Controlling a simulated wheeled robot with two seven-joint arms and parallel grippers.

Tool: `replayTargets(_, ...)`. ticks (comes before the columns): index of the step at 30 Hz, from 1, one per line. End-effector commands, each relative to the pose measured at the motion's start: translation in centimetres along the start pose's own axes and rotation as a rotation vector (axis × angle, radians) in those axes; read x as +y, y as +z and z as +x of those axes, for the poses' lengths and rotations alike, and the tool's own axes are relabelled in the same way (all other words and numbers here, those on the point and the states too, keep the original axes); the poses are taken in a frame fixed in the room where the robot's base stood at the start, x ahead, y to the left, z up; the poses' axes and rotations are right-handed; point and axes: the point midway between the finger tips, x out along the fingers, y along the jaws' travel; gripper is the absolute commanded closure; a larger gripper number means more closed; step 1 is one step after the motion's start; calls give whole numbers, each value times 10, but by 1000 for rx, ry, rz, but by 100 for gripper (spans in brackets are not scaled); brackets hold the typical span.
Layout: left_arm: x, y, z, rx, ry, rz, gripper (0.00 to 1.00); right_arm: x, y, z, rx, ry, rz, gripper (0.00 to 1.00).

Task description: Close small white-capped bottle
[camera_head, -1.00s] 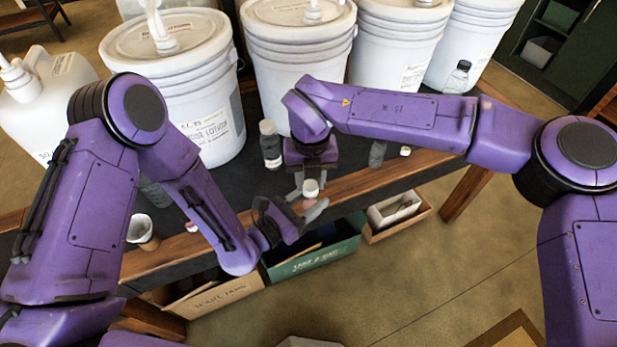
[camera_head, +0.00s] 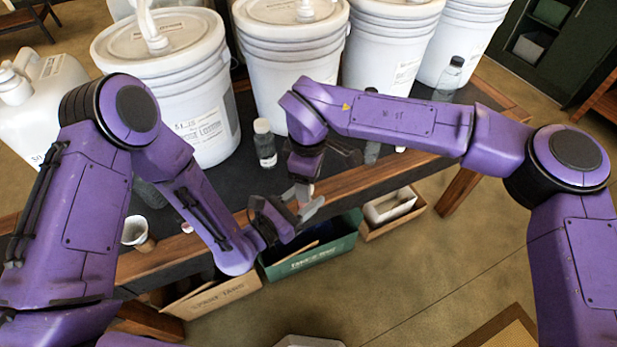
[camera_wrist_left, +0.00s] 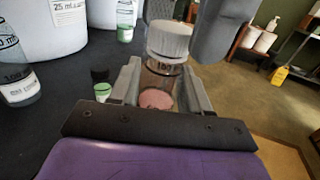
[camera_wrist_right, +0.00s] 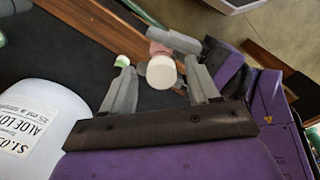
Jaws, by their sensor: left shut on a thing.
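The small bottle has a ribbed white cap and pinkish contents; in the left wrist view the bottle (camera_wrist_left: 158,88) is upright between the fingers. My left gripper (camera_head: 305,208) is shut on its body. The white cap (camera_wrist_left: 169,40) sits at the bottle's top; I cannot tell how tightly it is seated. My right gripper (camera_wrist_right: 160,92) comes from above, its fingers apart on either side of the cap (camera_wrist_right: 161,72), with a visible gap on the left. In the head view, the fingers mostly hide the bottle.
Large white pump buckets (camera_head: 290,70) stand along the back of the dark table (camera_head: 235,180). A clear bottle (camera_head: 264,142) stands near the grippers. A paper cup (camera_head: 137,234) is at the left front edge. A green box (camera_head: 320,252) sits below the table edge.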

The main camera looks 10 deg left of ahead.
Motion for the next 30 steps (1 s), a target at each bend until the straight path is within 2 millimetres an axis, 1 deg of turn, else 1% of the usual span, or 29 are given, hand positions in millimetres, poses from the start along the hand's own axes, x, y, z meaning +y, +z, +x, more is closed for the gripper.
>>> replayTargets(5, 0, 0, 0, -1, 0, 0, 100, 0, 0, 0, 0, 0, -1, 40)
replayTargets(8, 0, 0, 0, -1, 0, 0, 100, 0, 0, -3, 0, 0, -2, 40)
replayTargets(11, 0, 0, 0, -1, 0, 0, 100, 0, 0, -14, 1, 3, -1, 40)
replayTargets(15, 0, 0, 0, -1, 0, 0, 100, 0, 0, -35, 0, 3, -1, 40)
replayTargets(18, 0, 0, 0, -1, 0, 0, 100, 0, 0, -44, 0, 1, -3, 40)
replayTargets(24, 0, 0, 0, -1, 0, 0, 100, 0, 0, -45, 0, -1, -3, 40)
replayTargets(25, 0, 0, 0, -1, 0, 0, 100, 0, 0, -45, 0, -1, -3, 44)
replayTargets(28, 0, 1, 0, -1, 0, 0, 100, 0, -3, -51, 6, 10, -6, 44)
replayTargets(29, 0, 1, 0, -1, 0, 0, 100, 0, -4, -55, 10, 15, -20, 44)
replayTargets(30, 0, 0, 0, -1, 0, 0, 100, 0, -5, -56, 9, 15, -76, 44)
